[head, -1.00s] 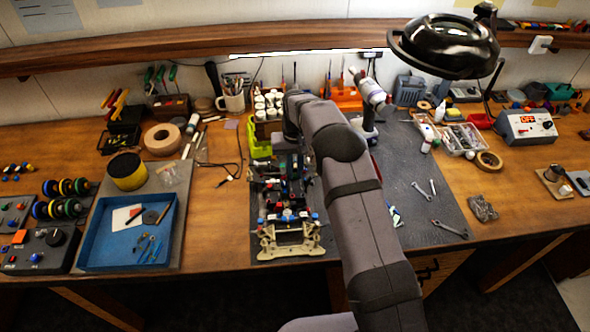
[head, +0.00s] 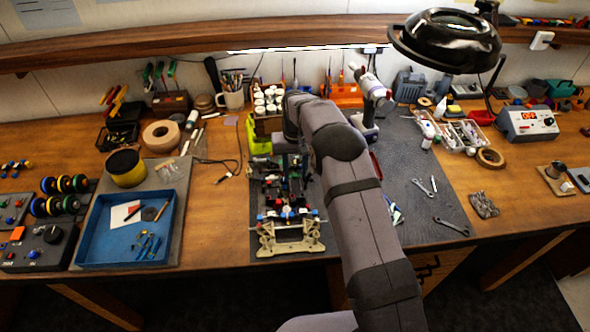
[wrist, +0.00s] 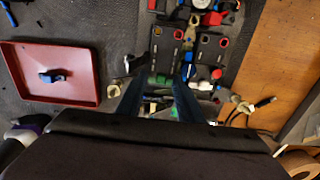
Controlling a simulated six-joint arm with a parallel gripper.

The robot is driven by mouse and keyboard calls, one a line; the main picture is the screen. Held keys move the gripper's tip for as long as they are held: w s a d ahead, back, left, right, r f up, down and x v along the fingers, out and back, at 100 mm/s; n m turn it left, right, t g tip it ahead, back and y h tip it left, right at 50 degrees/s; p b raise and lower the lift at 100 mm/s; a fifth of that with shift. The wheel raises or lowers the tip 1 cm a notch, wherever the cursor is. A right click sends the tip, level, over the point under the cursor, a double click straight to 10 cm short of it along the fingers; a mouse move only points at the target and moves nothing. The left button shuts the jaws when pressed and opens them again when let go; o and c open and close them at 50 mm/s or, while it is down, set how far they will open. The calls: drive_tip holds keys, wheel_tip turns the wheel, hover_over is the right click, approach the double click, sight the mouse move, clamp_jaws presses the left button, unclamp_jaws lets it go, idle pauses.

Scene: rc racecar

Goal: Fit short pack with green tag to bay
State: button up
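The RC car chassis (head: 290,232) stands on the dark mat, with its pale bumper end toward me. It also shows in the wrist view (wrist: 206,50), with dark blocks, red and blue parts. My gripper (wrist: 159,80) is over the far end of the car. Its two dark blue fingers are apart. A small green patch (wrist: 162,79) shows between the fingertips; I cannot tell whether it is the pack's green tag or whether the fingers touch it. The pack's body and the bay are not clearly visible. In the head view my arm partly hides this area.
A red tray (wrist: 60,92) with a small blue part lies beside the car in the wrist view. A light-green bin (head: 259,142) and white bottles (head: 268,100) stand behind the car. A blue tray (head: 86,235) is at left. Wrenches (head: 450,227) lie on the mat at right.

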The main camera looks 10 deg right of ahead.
sight(295, 175)
drive_tip(key=shift+a, duration=0.1)
wheel_tip(295, 175, up, 7)
drive_tip(key=b, duration=0.3)
drive_tip(key=shift+r, duration=0.15)
idle(0.9)
drive_tip(key=s+d, duration=0.4)
drive_tip(key=s, duration=1.3)
drive_tip(key=s+d, duration=0.3)
drive_tip(key=s, duration=1.3)
drive_tip(key=shift+s+d, duration=0.35)
drive_tip(key=shift+d, duration=0.05)
